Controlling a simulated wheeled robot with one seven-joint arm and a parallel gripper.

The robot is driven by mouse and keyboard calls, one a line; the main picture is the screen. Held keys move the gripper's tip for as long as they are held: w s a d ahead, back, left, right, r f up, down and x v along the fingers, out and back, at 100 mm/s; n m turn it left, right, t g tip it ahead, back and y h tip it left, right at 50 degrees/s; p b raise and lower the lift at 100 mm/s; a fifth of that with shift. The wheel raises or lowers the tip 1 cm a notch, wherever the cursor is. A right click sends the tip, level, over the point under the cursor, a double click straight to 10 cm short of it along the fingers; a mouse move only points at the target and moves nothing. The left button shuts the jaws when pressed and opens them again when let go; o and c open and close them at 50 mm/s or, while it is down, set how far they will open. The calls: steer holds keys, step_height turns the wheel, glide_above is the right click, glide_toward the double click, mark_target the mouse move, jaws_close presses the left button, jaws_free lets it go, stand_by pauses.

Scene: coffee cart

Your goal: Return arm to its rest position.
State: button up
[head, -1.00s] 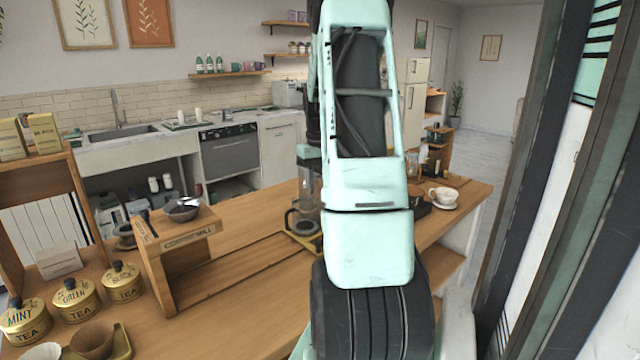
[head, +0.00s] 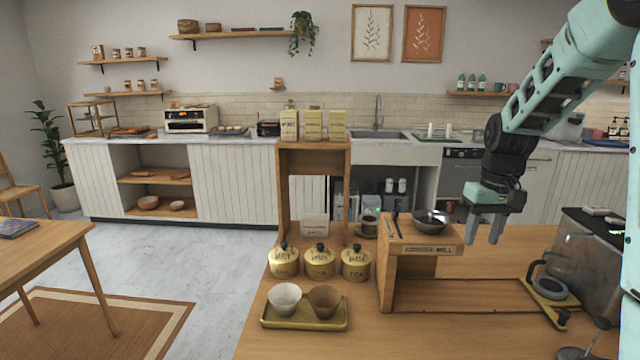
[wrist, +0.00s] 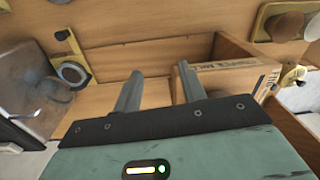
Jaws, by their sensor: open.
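My gripper (head: 483,233) hangs at the end of my mint-green arm on the right of the head view, pointing down above the wooden counter (head: 490,268). Its two fingers are apart with nothing between them. The gripper also shows in the wrist view (wrist: 158,92), with the counter below it. The wooden coffee mill stand (head: 430,249), with a dark bowl (head: 431,222) on top, is just left of the gripper in the head view. The fingers look clear of it.
A glass carafe (head: 553,287) and a grey machine (head: 592,255) stand at the right. The counter between stand and carafe is bare.

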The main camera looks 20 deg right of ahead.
steer(key=s+a+n, duration=0.1)
steer(key=a+n, duration=0.4)
steer(key=a, duration=2)
steer(key=s+a+f+n, duration=0.2)
steer(key=s+a+n, duration=0.4)
steer(key=s+a, duration=0.9)
steer(key=s, duration=0.2)
steer(key=shift+s+n, duration=0.3)
steer(key=shift+a, duration=0.1)
steer(key=shift+c, duration=0.5)
steer(key=shift+w, duration=0.1)
